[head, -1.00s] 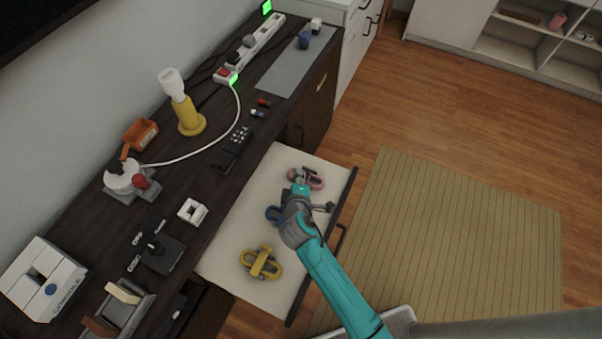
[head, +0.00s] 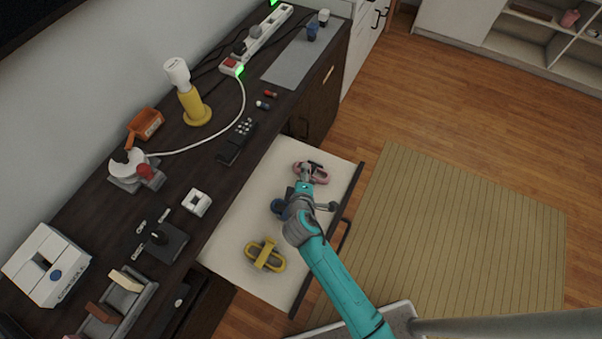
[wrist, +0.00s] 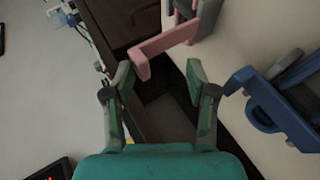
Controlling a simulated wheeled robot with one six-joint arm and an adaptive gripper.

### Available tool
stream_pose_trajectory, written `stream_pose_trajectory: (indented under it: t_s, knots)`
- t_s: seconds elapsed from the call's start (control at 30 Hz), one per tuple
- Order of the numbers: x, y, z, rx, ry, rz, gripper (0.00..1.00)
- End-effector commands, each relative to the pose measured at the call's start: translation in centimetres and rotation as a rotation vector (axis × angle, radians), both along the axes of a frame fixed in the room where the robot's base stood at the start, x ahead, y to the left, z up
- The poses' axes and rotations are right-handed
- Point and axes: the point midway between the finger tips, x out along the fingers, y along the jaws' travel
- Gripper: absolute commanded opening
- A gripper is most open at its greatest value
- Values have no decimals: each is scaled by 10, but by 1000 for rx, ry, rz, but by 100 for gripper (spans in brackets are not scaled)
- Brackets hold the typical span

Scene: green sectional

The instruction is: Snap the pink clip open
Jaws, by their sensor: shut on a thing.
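The pink clip (head: 323,176) lies at the far end of the pale drawer (head: 262,195). In the wrist view its pink lever (wrist: 165,42) sticks out from the clip body, its end between my fingertips. The blue clip (head: 279,208), also in the wrist view (wrist: 268,105), lies beside my gripper, partly hidden by my arm.
A yellow clip (head: 265,255) lies nearer in the same drawer. The dark counter (head: 215,185) along the left holds a remote (head: 236,142), a yellow lamp-like thing (head: 192,100) and several devices. Open floor and a mat (head: 450,230) lie to the right.

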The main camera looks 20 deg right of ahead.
Motion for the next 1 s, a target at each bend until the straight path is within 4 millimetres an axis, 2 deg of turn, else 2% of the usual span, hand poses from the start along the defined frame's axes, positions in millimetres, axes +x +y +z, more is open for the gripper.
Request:
stream_pose_trajectory:
  t_s: [0.03,0.33,0.47,0.8,1.0]
  knots:
    - [-3,-1,-6,0,12,-2,38]
    - [-3,0,-4,-1,9,0,38]
    - [-12,4,1,-2,9,3,38]
    - [-65,20,34,-3,1,5,38]
    - [-90,28,50,-1,-1,5,38]
